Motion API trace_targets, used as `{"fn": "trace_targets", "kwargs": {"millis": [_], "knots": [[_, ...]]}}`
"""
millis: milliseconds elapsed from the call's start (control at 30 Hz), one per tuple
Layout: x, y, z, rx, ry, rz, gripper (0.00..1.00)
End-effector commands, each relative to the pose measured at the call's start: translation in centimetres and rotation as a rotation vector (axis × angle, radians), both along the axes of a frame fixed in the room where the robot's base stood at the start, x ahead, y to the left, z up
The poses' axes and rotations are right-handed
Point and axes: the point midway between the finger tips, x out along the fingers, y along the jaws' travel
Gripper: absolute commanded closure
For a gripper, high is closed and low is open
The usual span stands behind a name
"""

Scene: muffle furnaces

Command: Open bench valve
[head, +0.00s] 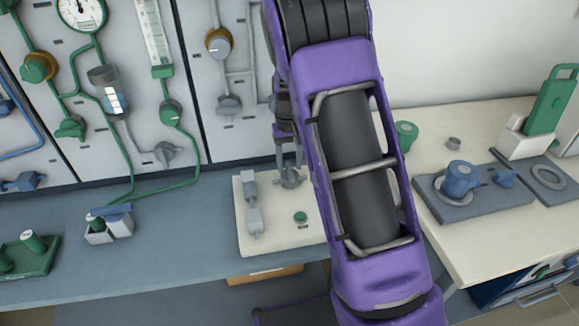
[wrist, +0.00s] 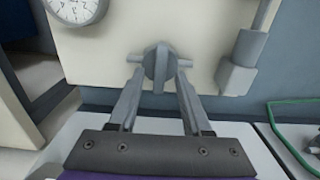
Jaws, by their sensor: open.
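The bench valve (wrist: 158,62) is a grey round body with an upright flat handle and short pipe stubs at both sides, on a cream board (wrist: 110,50). My gripper (wrist: 160,84) is open, with one finger on each side of the valve handle. The fingertips are close to the valve; I cannot tell whether they touch it. In the head view, the valve (head: 291,180) shows on the cream board (head: 275,240) beside my purple arm, which hides the board's right part.
A dial gauge (wrist: 72,8) and a grey fitting (wrist: 242,62) flank the valve. A green button (head: 300,217) is on the board. Wall panels with pipes and valves stand behind. At right, a blue cup-like part (head: 461,178) sits on a grey mat.

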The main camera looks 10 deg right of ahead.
Motion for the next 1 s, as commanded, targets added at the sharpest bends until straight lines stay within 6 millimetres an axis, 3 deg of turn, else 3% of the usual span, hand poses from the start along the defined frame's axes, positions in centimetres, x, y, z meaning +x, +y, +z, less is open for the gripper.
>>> {"fn": "trace_targets", "kwargs": {"millis": [100,400,700,1000], "knots": [[-0.06,-0.02,-0.86,-0.001,0.002,0.000,0.51],[-0.03,-0.02,-1.02,0.000,0.001,0.000,0.51],[-0.03,-0.02,-1.00,0.000,0.001,0.000,1.00],[-0.02,-0.02,-0.97,0.000,0.000,-0.003,1.00]]}}
